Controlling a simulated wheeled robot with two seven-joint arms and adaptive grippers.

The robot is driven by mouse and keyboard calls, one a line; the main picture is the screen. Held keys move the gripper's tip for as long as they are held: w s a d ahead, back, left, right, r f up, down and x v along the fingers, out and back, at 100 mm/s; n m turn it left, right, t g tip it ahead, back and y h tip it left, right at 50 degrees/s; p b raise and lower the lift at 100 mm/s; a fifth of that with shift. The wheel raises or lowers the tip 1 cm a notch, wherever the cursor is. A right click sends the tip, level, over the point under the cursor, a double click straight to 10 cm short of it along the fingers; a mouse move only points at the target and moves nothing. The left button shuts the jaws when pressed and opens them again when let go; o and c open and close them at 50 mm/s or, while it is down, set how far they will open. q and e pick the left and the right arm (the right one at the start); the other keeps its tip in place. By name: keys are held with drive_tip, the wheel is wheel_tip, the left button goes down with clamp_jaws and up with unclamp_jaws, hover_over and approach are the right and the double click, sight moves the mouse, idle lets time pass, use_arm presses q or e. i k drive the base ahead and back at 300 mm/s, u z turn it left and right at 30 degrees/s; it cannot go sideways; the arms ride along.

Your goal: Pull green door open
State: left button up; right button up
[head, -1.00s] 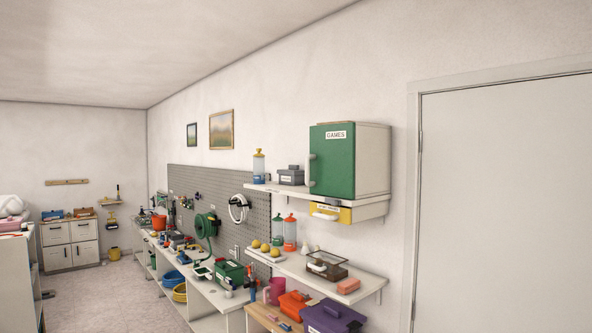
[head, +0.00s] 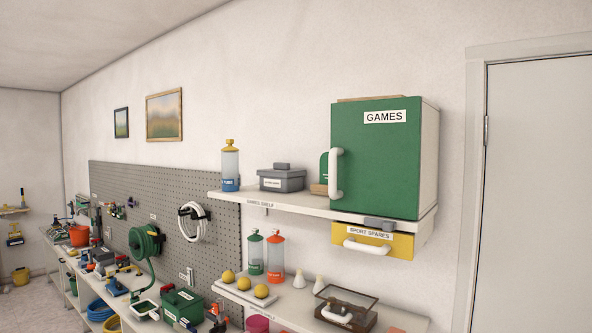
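The green door (head: 375,160) is the front of a white cabinet (head: 429,165) on the upper wall shelf. It carries a white label reading GAMES and a white vertical bar handle (head: 336,174) on its left edge. The door looks shut. Neither of my grippers is in the head view, and nothing touches the door or its handle.
The games shelf (head: 290,201) also holds a grey box (head: 282,178) and a blue-and-yellow bottle (head: 230,166). A yellow drawer (head: 372,240) labelled SPORT SPARES hangs below the cabinet. A lower shelf holds bottles, yellow balls and a glass-lidded box (head: 346,308). A white door (head: 540,190) stands right.

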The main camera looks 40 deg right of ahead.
sight(375, 158)
drive_tip(key=i, duration=1.55)
drive_tip(key=z, duration=1.45)
